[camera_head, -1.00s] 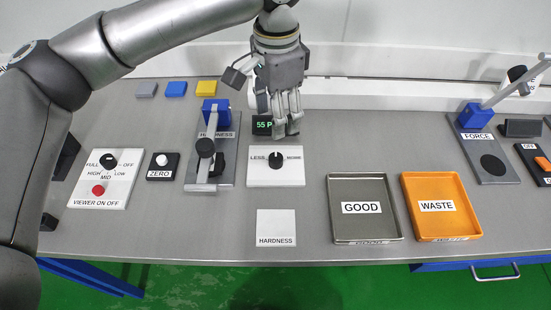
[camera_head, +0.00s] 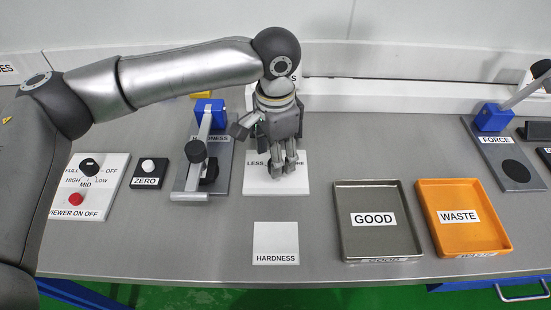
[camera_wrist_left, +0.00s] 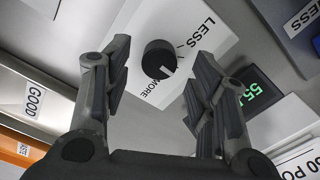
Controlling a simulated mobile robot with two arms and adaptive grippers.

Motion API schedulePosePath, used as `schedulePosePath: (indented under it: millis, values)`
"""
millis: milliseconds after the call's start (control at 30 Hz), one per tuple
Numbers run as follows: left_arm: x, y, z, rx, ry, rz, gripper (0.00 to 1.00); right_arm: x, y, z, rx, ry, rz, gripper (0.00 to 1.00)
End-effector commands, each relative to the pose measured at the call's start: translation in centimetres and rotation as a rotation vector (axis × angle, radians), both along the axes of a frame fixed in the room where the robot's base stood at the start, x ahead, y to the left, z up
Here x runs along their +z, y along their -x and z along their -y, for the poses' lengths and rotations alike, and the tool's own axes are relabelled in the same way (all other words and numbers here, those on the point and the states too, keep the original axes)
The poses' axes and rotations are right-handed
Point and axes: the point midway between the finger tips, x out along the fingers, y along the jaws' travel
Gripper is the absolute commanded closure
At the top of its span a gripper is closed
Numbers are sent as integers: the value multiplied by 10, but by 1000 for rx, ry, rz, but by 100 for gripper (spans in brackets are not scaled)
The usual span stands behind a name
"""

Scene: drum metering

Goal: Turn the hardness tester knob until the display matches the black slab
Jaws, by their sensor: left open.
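My left gripper (camera_head: 281,171) is open, pointing down over the white LESS/MORE plate (camera_head: 302,186). The plate's black knob (camera_wrist_left: 159,59) shows between the open fingers (camera_wrist_left: 161,68) in the left wrist view, its white mark towards MORE. I cannot tell if the fingers touch it; the gripper hides it in the head view. The display (camera_wrist_left: 258,91) shows green digits starting with 55, partly covered by a finger. The hardness tester (camera_head: 222,172) stands left of the plate. A small dark piece (camera_head: 209,172) sits by its lever; I cannot tell if it is the black slab.
A grey GOOD tray (camera_head: 374,254) and an orange WASTE tray (camera_head: 463,249) lie to the right. A white HARDNESS card (camera_head: 276,238) lies in front. A ZERO button box (camera_head: 148,181) and white switch panel (camera_head: 116,166) stand left; a FORCE tester (camera_head: 511,170) is far right.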

Motion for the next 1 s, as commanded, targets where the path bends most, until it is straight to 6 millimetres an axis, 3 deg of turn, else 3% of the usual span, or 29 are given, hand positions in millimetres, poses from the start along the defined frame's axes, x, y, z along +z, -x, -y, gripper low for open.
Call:
schedulePosePath:
  millis: [200,533,867,1000]
  values:
    - [-21,0,0,0,-1,0,47,0,-1,0,0,0,1,100]
    - [-24,0,0,0,1,0,49,0,-2,0,0,-1,3,100]
    - [-24,0,0,-1,0,0,91,0,-2,0,0,-1,3,100]
    - [-23,0,0,-5,0,0,93,1,-2,0,0,-1,3,100]
